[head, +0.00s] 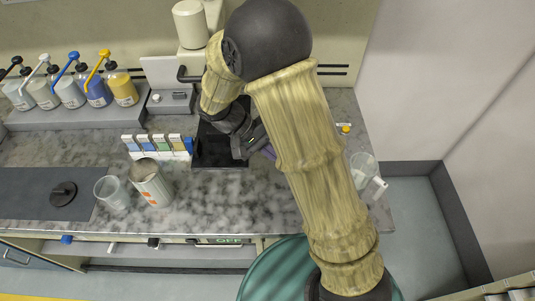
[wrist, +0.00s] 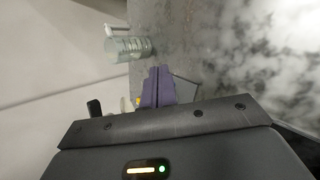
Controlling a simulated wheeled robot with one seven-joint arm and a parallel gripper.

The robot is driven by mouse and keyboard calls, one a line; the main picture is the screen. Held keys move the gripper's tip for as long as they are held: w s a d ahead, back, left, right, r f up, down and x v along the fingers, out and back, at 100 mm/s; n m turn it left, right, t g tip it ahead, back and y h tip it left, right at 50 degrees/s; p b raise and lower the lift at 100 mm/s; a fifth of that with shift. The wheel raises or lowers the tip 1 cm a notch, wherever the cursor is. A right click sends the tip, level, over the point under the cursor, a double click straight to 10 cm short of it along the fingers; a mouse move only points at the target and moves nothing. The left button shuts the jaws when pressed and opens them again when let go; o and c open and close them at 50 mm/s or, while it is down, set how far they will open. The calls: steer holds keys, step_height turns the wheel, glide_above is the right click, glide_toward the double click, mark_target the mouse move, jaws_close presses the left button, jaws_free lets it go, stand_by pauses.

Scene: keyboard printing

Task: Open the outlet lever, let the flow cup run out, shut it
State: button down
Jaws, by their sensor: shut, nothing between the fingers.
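My gripper (head: 268,151) is low over the right part of the counter, partly hidden by my arm in the head view. Its purple fingers (wrist: 158,86) are together in the wrist view, with nothing between them. I cannot clearly make out the flow cup or its outlet lever; my arm covers part of the counter. A small yellow piece (head: 345,128) shows right of my arm, and a bit of yellow (wrist: 137,102) shows beside the fingers. A clear ribbed vessel (wrist: 130,48) with a white part stands apart from the fingers; a clear vessel (head: 362,168) is near the counter's right end.
A black tray (head: 218,158) lies left of my gripper. A tin (head: 150,184), a clear cup (head: 112,192) and a row of colour cards (head: 157,146) stand left of it. Several pump bottles (head: 97,88) stand at the back left. A wall bounds the right.

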steer(key=a+f+n+t+h+b, duration=0.1)
steer(key=a+t+h+b, duration=0.1)
steer(key=a+t, duration=0.3)
steer(key=a+f+n+t+h+b, duration=0.2)
steer(key=a+t+h, duration=0.3)
steer(key=a, duration=0.4)
steer(key=shift+a+f+n+t+h, duration=0.15)
steer(key=shift+f+n+t+h, duration=0.15)
steer(key=shift+t, duration=0.4)
steer(key=shift+w, duration=0.15)
steer(key=s+d+p+x, duration=0.1)
steer(key=p+x, duration=0.4)
steer(key=x, duration=0.7)
steer(key=shift+s+d+p, duration=0.4)
steer(key=shift+s+d, duration=0.2)
steer(key=shift+s, duration=0.05)
steer(key=shift+f, duration=0.15)
